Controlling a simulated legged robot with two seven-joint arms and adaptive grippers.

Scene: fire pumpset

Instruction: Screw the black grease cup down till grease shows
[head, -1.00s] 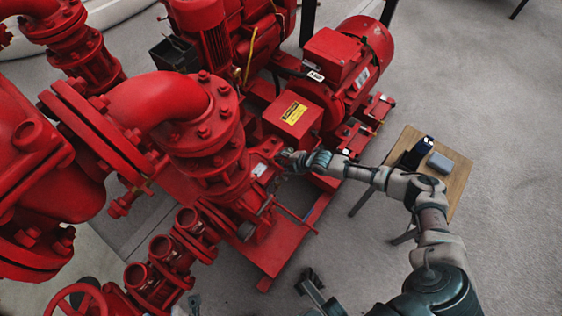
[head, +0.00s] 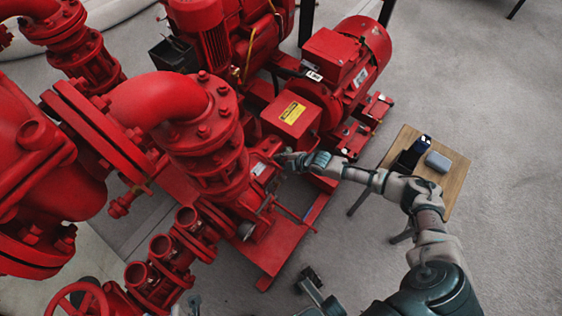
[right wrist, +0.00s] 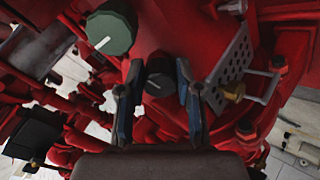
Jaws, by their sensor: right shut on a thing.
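The black grease cup (right wrist: 160,77) is a small dark round cap with a pale line on its top, upright on the red pump body in the right wrist view. My right gripper (right wrist: 158,88) has one finger on each side of it and is shut on it. In the head view my right gripper (head: 287,159) reaches the pump beside the big red flanged elbow; the cup is too small to tell there. I see no grease. Dark jaw-like parts (head: 312,288) at the bottom edge may be my left gripper; their opening cannot be told.
A larger grey-green cap (right wrist: 110,32) with a white line stands close by. A perforated metal plate (right wrist: 230,72) and brass fitting (right wrist: 234,91) are right of the fingers. A small wooden table (head: 452,185) with a black item and a grey box stands right. Floor there is clear.

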